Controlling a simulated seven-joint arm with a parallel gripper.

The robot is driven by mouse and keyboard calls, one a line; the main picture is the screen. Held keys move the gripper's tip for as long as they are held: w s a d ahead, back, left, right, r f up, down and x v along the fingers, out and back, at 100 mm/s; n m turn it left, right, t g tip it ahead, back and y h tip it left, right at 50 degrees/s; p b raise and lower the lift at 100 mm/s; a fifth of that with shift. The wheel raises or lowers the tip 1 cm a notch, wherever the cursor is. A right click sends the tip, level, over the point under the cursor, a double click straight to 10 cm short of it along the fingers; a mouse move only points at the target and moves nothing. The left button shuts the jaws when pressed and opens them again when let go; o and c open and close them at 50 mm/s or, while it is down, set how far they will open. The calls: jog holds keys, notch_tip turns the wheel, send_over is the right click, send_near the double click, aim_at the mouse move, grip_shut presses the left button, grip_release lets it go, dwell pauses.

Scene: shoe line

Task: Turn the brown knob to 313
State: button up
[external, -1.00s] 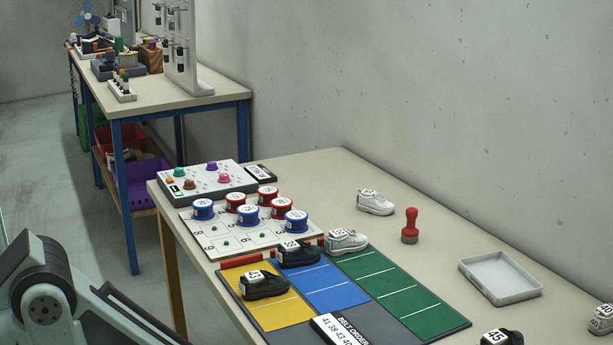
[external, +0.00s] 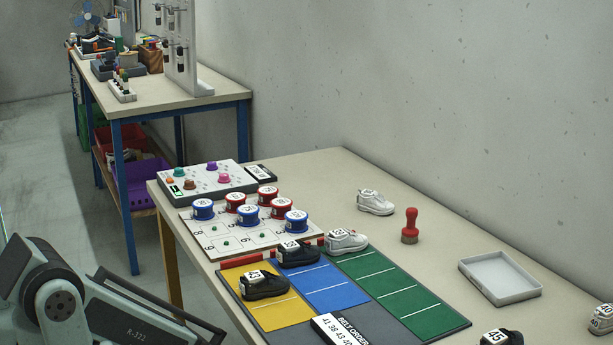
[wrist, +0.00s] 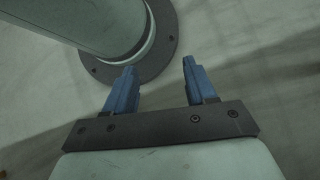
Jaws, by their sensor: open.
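The brown knob (external: 190,184) is on the white control panel (external: 233,187) at the far left end of the near table. It stands at the panel's front left, beside a small dark display with green characters (external: 175,190). The display is too small to read. Teal (external: 180,171), purple (external: 212,167) and pink (external: 223,178) knobs are on the same panel. In the wrist view my gripper (wrist: 155,82) is open and empty, with two blue fingers apart. It faces my own base and the floor, away from the panel. The external view does not show my gripper.
Several red and blue numbered round pieces (external: 247,214) stand on a white board (external: 215,239) next to the panel. Small shoes (external: 264,284) stand on the coloured mat (external: 400,293). A red stamp (external: 410,226) and a grey tray (external: 500,278) are farther right.

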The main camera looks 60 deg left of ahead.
jog(key=s+a+r+m+g, duration=0.1)
jog(key=a+r, duration=0.2)
jog(key=a, duration=0.8)
jog(key=a+r+g, duration=0.1)
jog(key=a+r, duration=0.2)
jog(key=a, duration=0.9)
jog(key=s+a+r+m+g, duration=0.1)
jog(key=a+r, duration=0.1)
jog(key=a, duration=0.9)
jog(key=s+a+r+n+t, duration=0.1)
jog(key=s+a+r, duration=0.3)
jog(key=a, duration=0.5)
jog(key=s+a+r+n+t, duration=0.1)
jog(key=s+a+r, duration=0.1)
jog(key=a+r, duration=0.55)
jog(key=s+a+r+n+t, duration=0.15)
jog(key=a+r, duration=0.25)
jog(key=a, duration=0.5)
notch_tip(320, 180, up, 36)
jog(key=n+t+h, duration=0.1)
jog(key=n+t, duration=0.2)
jog(key=t, duration=0.5)
send_over(189, 181)
jog(key=shift+g, duration=0.25)
notch_tip(189, 181, down, 14)
jog(key=shift+r, duration=0.15)
